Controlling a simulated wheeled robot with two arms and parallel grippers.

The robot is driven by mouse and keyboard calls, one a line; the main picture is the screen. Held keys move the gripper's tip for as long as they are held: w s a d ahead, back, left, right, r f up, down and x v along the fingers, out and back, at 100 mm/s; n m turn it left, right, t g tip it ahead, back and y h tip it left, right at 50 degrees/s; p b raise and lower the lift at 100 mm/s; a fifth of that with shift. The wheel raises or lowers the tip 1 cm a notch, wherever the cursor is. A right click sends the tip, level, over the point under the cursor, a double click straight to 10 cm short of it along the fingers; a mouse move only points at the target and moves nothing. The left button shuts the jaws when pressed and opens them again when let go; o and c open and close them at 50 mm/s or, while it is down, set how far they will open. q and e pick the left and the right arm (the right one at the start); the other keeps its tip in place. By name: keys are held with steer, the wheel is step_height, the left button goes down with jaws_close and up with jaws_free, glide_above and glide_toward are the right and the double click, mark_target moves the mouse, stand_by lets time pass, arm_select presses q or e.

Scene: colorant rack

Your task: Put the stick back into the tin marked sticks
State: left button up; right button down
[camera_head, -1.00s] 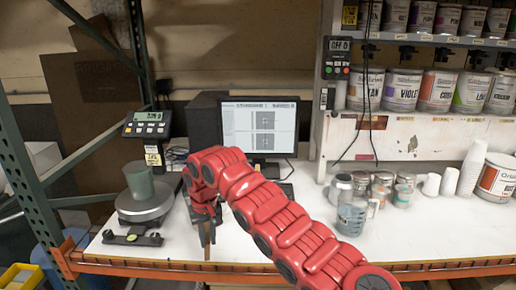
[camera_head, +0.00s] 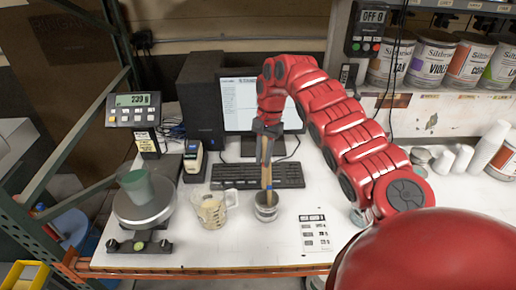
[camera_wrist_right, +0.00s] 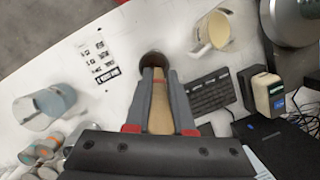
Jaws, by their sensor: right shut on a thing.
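My right gripper (camera_head: 267,153) is shut on a wooden stick (camera_head: 268,178), which hangs nearly upright. The stick also shows between the fingers in the right wrist view (camera_wrist_right: 160,118). A small round metal tin (camera_head: 266,207) stands on the white bench directly below the gripper. The stick's lower end is at the tin's mouth; how deep it reaches inside I cannot tell. The tin's dark opening shows just past the fingertips in the right wrist view (camera_wrist_right: 153,60). Any marking on the tin is too small to read. My left gripper is not in view.
A clear jug (camera_head: 212,208) stands left of the tin, and a scale (camera_head: 143,205) bearing a green cup (camera_head: 137,187) is further left. A keyboard (camera_head: 257,175) lies behind. A printed sheet (camera_head: 315,233) lies to the right. Paint cans (camera_head: 430,58) fill the shelf.

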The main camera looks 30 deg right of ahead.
mark_target(263, 180)
steer(key=shift+w+f+b, duration=0.2)
steer(key=shift+f+b, duration=0.25)
steer(key=shift+f, duration=1.35)
steer(key=shift+b+x, duration=0.4)
steer(key=shift+x, duration=0.65)
step_height(263, 180, down, 2)
steer(key=shift+d+f+b, duration=0.1)
steer(key=shift+f+b, duration=0.1)
steer(key=shift+b, duration=0.3)
steer(key=shift+b+x, duration=0.4)
steer(key=shift+x, duration=0.6)
steer(key=shift+w+d+f+b, duration=0.15)
steer(key=shift+f+b, duration=0.4)
steer(key=shift+f, duration=1.05)
